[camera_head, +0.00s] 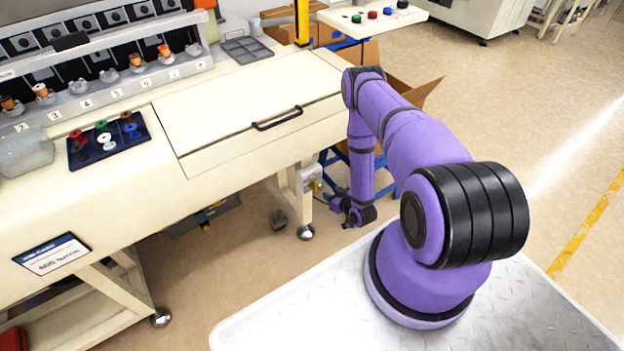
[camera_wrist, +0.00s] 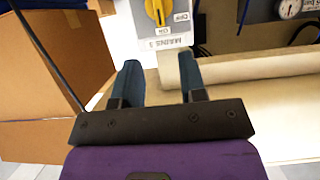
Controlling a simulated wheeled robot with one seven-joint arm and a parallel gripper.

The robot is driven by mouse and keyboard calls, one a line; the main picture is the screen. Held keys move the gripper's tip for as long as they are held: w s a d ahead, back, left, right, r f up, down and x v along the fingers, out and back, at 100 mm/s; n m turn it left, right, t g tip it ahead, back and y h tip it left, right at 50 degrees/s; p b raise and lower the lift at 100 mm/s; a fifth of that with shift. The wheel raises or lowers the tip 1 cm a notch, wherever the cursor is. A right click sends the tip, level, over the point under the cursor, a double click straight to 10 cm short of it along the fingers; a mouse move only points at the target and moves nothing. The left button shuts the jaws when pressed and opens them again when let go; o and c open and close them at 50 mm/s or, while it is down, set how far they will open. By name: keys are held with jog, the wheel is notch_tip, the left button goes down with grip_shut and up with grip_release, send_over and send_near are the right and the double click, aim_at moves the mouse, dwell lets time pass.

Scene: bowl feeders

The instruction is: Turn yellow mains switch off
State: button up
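The yellow mains switch (camera_wrist: 156,11) is a rotary knob on a grey box, cut off by the top edge of the wrist view. Its handle runs roughly up and down in the picture, its lower end near the ON mark; the OFF mark lies to the right. A MAINS label (camera_wrist: 168,43) sits below it. In the head view the box (camera_head: 311,177) is on the bench leg. My gripper (camera_wrist: 158,74) is open and empty, its two dark fingers apart, pointing toward the box and short of the knob. It also shows in the head view (camera_head: 337,204), just right of the box.
Cardboard boxes (camera_wrist: 40,75) stand close on the left in the wrist view. A gauge (camera_wrist: 289,8) and dark cables are at the upper right. The cream bench (camera_head: 240,110) with its drawer overhangs the switch box. Open floor lies at the right of the head view.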

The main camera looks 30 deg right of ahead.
aim_at(317, 184)
jog(key=x, duration=1)
jog(key=shift+w+f, duration=0.15)
jog(key=shift+w, duration=0.15)
grip_shut()
